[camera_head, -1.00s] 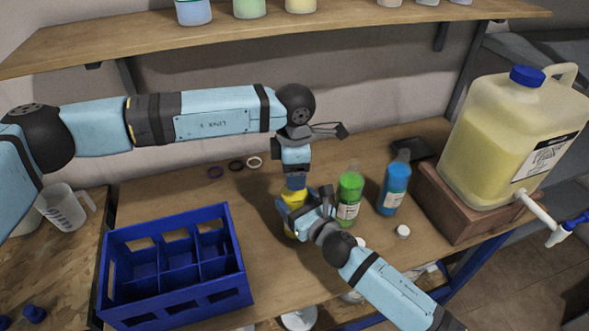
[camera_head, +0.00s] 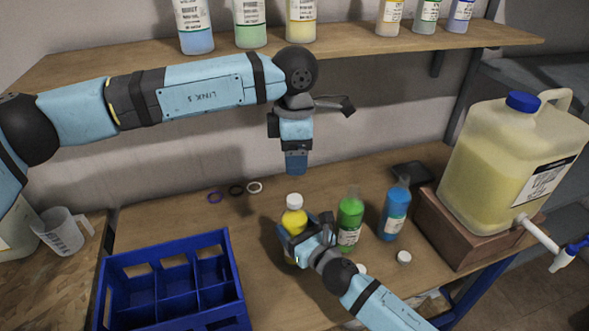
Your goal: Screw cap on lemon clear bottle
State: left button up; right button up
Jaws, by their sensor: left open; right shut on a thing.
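The yellow lemon bottle (camera_head: 291,221) stands upright on the wooden bench with a white cap (camera_head: 294,201) sitting on its neck. How tightly the cap sits cannot be told. My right gripper (camera_head: 296,244) is shut around the bottle's body from the right and hides its lower part. My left gripper (camera_head: 296,170) is open and empty, pointing down, a little above the capped bottle and apart from it.
A green bottle (camera_head: 350,220) and a blue bottle (camera_head: 395,212) stand right of the lemon bottle. A loose white cap (camera_head: 404,257) lies near them. A blue divided crate (camera_head: 228,262) is at front left. A large jug (camera_head: 505,165) stands on a wooden block at right.

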dwell(0.3)
jog(key=o, duration=1.8)
jog(key=v, duration=1.3)
jog(key=shift+s+d+b, duration=0.25)
jog(key=shift+s+b, duration=0.1)
jog(key=shift+b, duration=0.05)
jog(key=shift+c, duration=0.3)
